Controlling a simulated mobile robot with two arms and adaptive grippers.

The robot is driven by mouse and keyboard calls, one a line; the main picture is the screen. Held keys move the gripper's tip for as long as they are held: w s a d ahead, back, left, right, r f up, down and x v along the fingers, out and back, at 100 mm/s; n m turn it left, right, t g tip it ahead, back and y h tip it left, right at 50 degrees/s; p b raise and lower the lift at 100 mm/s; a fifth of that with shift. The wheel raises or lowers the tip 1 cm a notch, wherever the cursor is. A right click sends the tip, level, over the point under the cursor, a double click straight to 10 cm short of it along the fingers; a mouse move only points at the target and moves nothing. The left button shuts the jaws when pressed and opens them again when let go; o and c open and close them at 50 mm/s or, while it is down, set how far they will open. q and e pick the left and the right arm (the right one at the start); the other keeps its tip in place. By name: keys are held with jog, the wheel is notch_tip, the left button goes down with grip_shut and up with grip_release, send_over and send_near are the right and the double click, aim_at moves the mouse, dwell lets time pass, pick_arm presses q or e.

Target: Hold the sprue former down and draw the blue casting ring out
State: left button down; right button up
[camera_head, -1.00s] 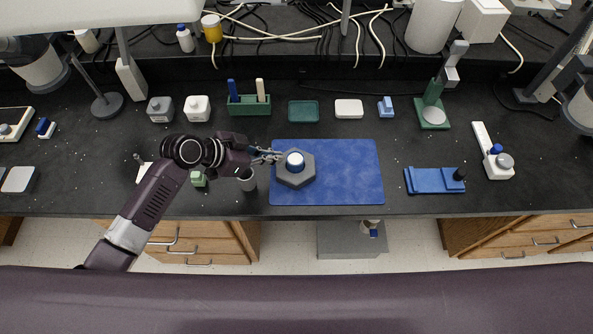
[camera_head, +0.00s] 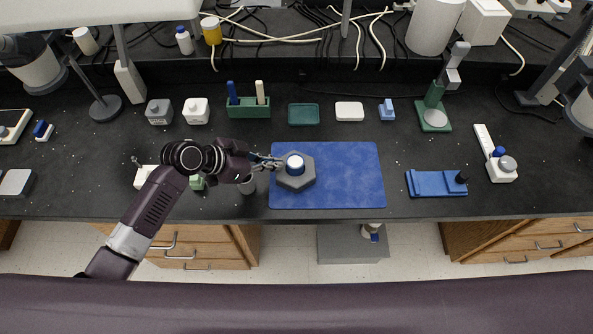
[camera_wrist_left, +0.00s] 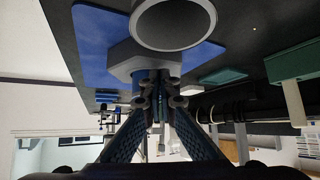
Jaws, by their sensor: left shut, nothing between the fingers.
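The sprue former (camera_head: 303,183) is a grey hexagonal base on the blue mat's left part. The blue casting ring (camera_head: 295,168) stands upright at its middle, with a pale top. My left gripper (camera_head: 278,163) is shut and empty, its tips just left of the ring and above the base's edge. I cannot tell whether they touch it. In the left wrist view, the closed fingers (camera_wrist_left: 160,97) cover much of the ring, and the hexagonal base (camera_wrist_left: 124,56) shows behind them. My right gripper is not in view.
The blue mat (camera_head: 350,175) is clear to the right. A green holder (camera_head: 249,107), a green tray (camera_head: 303,115) and a white dish (camera_head: 349,111) line the back. A blue stand (camera_head: 431,183) is at right.

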pick_arm(q)
jog(key=shift+f, duration=0.35)
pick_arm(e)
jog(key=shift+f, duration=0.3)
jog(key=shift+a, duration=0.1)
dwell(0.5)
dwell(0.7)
pick_arm(q)
jog(key=shift+f, duration=0.1)
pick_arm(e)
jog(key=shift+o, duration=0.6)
pick_arm(q)
jog(key=shift+s, duration=0.1)
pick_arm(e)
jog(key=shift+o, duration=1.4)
pick_arm(q)
jog(key=shift+f, duration=0.1)
